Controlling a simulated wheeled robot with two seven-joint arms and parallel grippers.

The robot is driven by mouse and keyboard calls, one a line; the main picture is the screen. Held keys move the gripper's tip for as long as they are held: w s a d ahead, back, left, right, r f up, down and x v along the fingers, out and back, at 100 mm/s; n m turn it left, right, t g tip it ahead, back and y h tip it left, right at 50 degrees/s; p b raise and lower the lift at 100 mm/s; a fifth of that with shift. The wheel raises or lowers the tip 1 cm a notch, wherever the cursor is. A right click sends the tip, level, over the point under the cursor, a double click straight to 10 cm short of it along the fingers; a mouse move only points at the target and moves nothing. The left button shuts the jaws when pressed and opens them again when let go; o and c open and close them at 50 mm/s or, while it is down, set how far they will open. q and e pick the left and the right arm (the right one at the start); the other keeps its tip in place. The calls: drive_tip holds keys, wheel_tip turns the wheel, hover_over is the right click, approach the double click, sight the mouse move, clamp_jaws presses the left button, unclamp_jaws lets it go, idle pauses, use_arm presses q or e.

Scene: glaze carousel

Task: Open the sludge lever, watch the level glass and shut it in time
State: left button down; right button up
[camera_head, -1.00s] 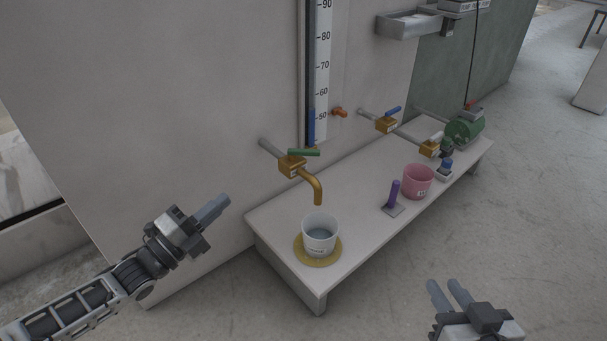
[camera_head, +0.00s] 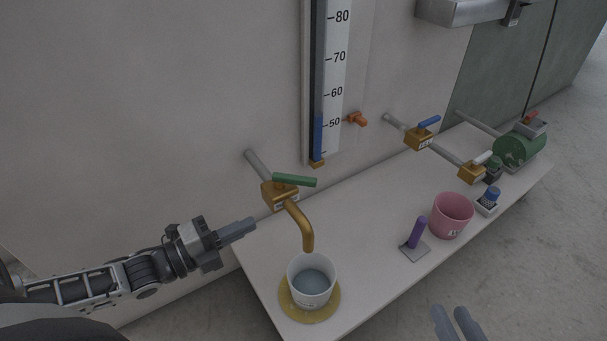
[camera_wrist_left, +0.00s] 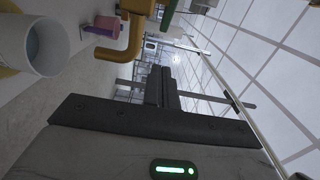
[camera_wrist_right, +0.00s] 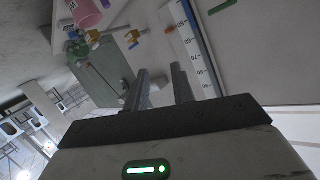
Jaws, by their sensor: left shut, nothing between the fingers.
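The level glass (camera_head: 318,100) is a tall tube on the wall beside a numbered white scale (camera_head: 334,75); its blue column (camera_head: 318,132) stands a little above 50. A brass valve (camera_head: 277,193) with a green lever (camera_head: 294,180) and a bent spout is left of it; I cannot read its label. The green lever lies roughly level, pointing right. My left gripper (camera_head: 249,226) is shut and empty, left of and below this valve, apart from it. My right gripper (camera_head: 458,320) is open and empty at the bottom edge, away from the valves.
A white bucket (camera_head: 298,270) holding greyish liquid stands on a yellow round mat (camera_head: 331,301) below the spout. On the bench (camera_head: 365,185) are a purple-handled piece (camera_head: 417,234) and a pink pot (camera_head: 453,216).

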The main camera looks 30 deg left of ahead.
use_arm(q)
drive_tip(key=b, duration=0.4)
approach(307, 185)
drive_tip(key=d, duration=0.3)
drive_tip(key=w, duration=0.2)
drive_tip(key=w+b, duration=0.1)
drive_tip(key=w, duration=0.1)
drive_tip(key=shift+f, duration=0.2)
drive_tip(key=shift+w+a+r+b, duration=0.1)
drive_tip(key=shift+w+b, duration=0.25)
drive_tip(key=shift+w, duration=0.15)
use_arm(e)
drive_tip(key=shift+a+r+m+t+y, duration=0.7)
drive_tip(key=shift+a+r+m+y, duration=0.15)
drive_tip(key=shift+y, duration=0.25)
drive_tip(key=shift+d+r, duration=0.1)
drive_tip(key=shift+r, duration=0.05)
